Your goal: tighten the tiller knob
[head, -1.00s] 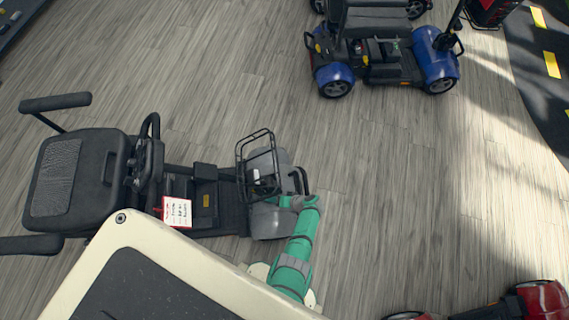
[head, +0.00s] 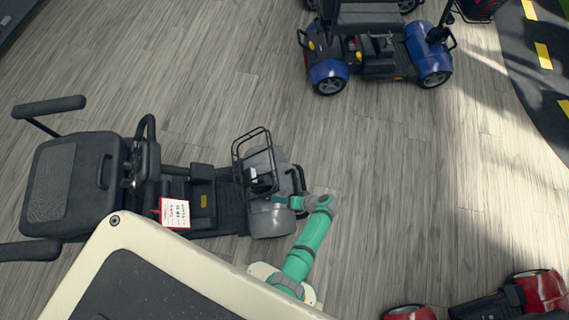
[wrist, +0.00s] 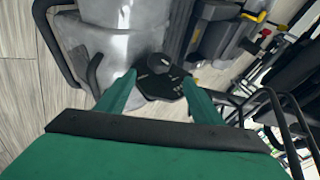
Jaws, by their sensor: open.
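The grey scooter (head: 270,219) stands beside me in the head view, with a wire basket at its front end. My gripper (wrist: 156,82) is at that front end; in the head view its fingers are too small to make out. In the wrist view its two green fingers are apart, with nothing clamped between them. A round black knob (wrist: 159,62) on a dark plate (wrist: 166,86) shows just beyond and between the fingertips. It looks like the tiller knob. I cannot tell whether a finger touches the plate.
The scooter's black seat (head: 70,185) and a red-edged tag (head: 175,212) lie to the left. A blue scooter (head: 375,55) stands at the top, and a red one (head: 540,290) at bottom right. Floor between them is clear. The basket wires (wrist: 275,105) are close right of my gripper.

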